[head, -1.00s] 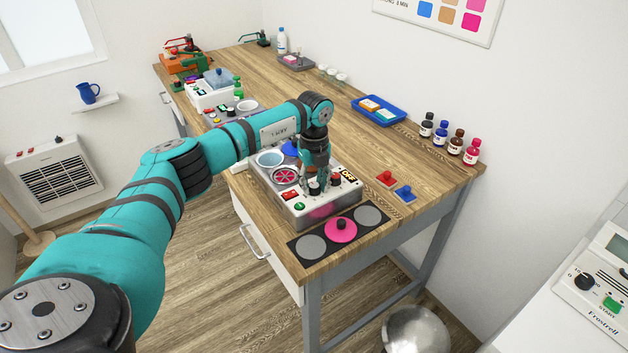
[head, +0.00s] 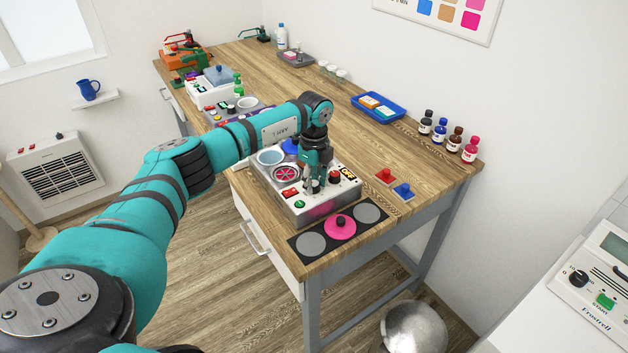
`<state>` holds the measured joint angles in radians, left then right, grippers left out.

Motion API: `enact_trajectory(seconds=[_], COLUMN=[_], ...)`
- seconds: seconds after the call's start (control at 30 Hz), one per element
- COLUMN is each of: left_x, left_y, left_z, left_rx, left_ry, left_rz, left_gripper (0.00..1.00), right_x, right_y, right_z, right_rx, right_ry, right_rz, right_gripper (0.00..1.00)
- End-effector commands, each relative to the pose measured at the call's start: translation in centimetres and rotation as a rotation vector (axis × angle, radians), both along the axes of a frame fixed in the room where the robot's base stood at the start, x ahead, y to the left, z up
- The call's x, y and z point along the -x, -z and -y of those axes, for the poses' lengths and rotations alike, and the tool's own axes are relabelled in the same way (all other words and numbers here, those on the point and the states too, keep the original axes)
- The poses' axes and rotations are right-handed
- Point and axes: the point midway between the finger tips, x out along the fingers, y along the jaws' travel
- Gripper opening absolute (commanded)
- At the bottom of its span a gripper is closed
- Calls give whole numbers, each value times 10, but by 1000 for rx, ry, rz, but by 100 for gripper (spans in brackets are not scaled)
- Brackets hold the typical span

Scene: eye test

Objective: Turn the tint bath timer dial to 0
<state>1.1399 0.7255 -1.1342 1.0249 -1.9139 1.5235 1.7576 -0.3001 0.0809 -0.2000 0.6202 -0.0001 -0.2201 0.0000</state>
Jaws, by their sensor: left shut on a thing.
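The tint bath (head: 318,207) is a metal box with a pale top panel near the table's front corner. It has a light blue bowl (head: 270,157), a pink round grille (head: 285,173), a red switch (head: 290,193), a green button (head: 299,204) and a small display reading OFF (head: 348,173). My left gripper (head: 316,184) points down at the panel and is shut on what looks like the timer dial (head: 315,188). Its fingers hide most of the dial, so its setting cannot be read. Another dark and red knob (head: 335,177) is just right of the fingers. My right gripper is not in view.
A dark mat (head: 298,256) with grey discs and a pink lidded disc lies in front. Several bottles (head: 447,138) and a blue tray (head: 379,106) stand farther back. Bare wood lies between them.

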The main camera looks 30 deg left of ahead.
Motion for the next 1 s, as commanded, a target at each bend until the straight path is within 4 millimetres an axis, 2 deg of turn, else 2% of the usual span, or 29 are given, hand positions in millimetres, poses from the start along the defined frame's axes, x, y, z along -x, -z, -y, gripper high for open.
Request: enact_trajectory(seconds=[0.27, 0.3, 0.47, 0.77, 0.87, 1.0], left_x=[-2, -2, -2, -1, -1, -2], left_y=[-3, -3, -2, -3, -12, -37], left_z=[-1, -1, -1, 0, 0, 0], left_rx=[-1, -1, -1, 0, 0, 0], left_ry=[-2, -2, -1, 1, 0, 1], left_rz=[9, 9, 6, 3, 5, 7], left_gripper=[0, 33, 54, 54, 54, 54], right_x=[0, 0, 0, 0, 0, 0], right_y=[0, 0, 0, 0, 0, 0], right_z=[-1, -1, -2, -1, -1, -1], right_rx=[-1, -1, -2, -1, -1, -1], right_ry=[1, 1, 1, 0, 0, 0], right_rz=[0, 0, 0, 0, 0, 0], right_gripper=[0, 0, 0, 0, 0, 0])
